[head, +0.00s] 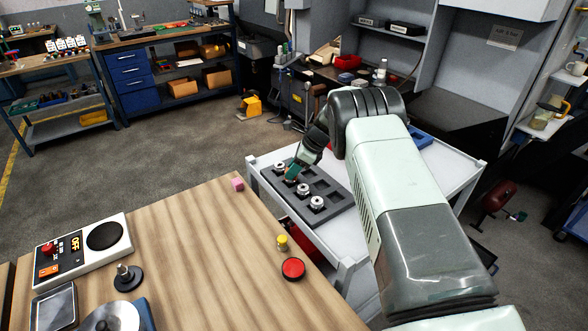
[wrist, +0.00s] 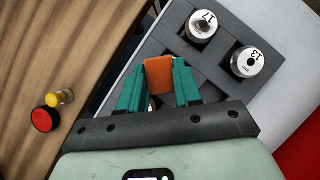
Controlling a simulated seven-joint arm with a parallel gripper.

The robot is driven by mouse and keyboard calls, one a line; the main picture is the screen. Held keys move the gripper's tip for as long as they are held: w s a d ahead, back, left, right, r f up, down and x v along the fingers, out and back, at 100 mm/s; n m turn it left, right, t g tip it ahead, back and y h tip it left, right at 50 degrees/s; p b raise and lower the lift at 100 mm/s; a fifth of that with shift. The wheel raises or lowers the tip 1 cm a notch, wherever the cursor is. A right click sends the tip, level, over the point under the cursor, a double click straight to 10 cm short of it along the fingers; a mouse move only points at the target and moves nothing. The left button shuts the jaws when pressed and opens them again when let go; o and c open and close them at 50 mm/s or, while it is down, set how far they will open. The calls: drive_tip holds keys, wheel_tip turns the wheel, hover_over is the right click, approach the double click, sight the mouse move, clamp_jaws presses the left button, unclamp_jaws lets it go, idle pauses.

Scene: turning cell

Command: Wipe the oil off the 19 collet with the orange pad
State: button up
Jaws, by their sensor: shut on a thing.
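My gripper (head: 291,174) is low over the dark grey tray (head: 332,209) on the white cart. In the wrist view its teal fingers (wrist: 159,86) are shut on the orange pad (wrist: 159,74). Collets marked 17 (wrist: 202,25) and 13 (wrist: 247,62) stand in tray pockets beyond the fingers. A sliver of another pale part (wrist: 152,104) shows between the fingers below the pad. Its number is hidden, and I cannot tell whether the pad touches it. No 19 marking or oil is readable. In the head view, collets show at the tray's far end (head: 279,167) and near end (head: 317,203).
The wooden table (head: 200,245) left of the cart holds a pink cube (head: 237,184), a yellow knob (head: 282,242), a red button (head: 293,268) and a control box (head: 84,249). A blue container (head: 420,137) is on the cart behind my arm. Several tray pockets are empty.

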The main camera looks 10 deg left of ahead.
drive_tip(key=shift+w+a+f, duration=0.1)
drive_tip(key=shift+w+a, duration=0.7)
drive_tip(key=shift+a, duration=0.05)
drive_tip(key=shift+w+a+r, duration=0.1)
drive_tip(key=shift+w+r, duration=0.05)
drive_tip(key=shift+r, duration=0.1)
wheel_tip(320, 180, up, 8)
